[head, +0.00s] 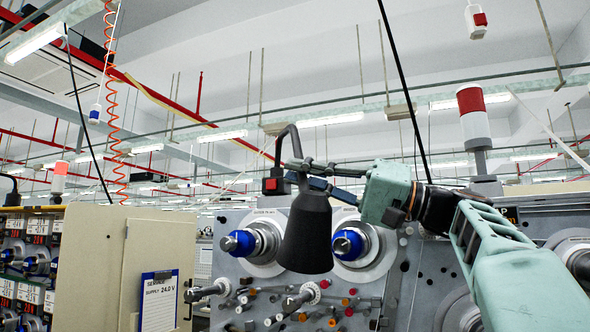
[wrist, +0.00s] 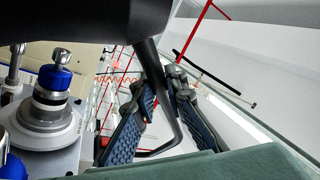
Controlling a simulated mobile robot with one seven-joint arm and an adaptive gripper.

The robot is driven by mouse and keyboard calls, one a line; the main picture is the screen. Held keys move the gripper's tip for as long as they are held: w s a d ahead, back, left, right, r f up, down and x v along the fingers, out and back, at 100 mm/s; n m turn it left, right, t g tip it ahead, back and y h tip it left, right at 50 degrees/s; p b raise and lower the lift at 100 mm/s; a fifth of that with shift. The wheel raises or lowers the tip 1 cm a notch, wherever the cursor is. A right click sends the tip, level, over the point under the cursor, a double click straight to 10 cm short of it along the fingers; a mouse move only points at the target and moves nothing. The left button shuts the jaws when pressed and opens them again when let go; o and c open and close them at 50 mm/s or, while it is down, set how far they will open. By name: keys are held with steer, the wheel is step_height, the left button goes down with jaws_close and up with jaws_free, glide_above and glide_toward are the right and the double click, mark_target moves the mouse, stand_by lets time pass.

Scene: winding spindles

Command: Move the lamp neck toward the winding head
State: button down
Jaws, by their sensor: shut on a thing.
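The lamp has a black tapered shade (head: 306,238) that hangs in front of the winding machine, and a thin dark bent neck (head: 281,142) above it. My gripper (head: 304,172) reaches in from the right and is shut on the neck just above the shade. In the wrist view, my gripper (wrist: 160,85) has its fingers on both sides of the neck (wrist: 171,107), and the shade (wrist: 140,16) fills the top. Two winding spindles with blue caps, left (head: 238,243) and right (head: 348,244), are behind the shade, which partly covers the panel between them.
A red-faced switch box (head: 273,182) sits beside the neck. A beige cabinet (head: 95,265) with a service notice (head: 159,300) stands at left. Several small pegs stick out below the spindles. A red-and-white signal lamp (head: 474,115) rises at right.

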stand_by(0.3)
steer(key=c, duration=1.9)
jaws_free()
steer(key=shift+c, duration=0.2)
steer(key=shift+d, duration=0.1)
steer(key=v, duration=1.2)
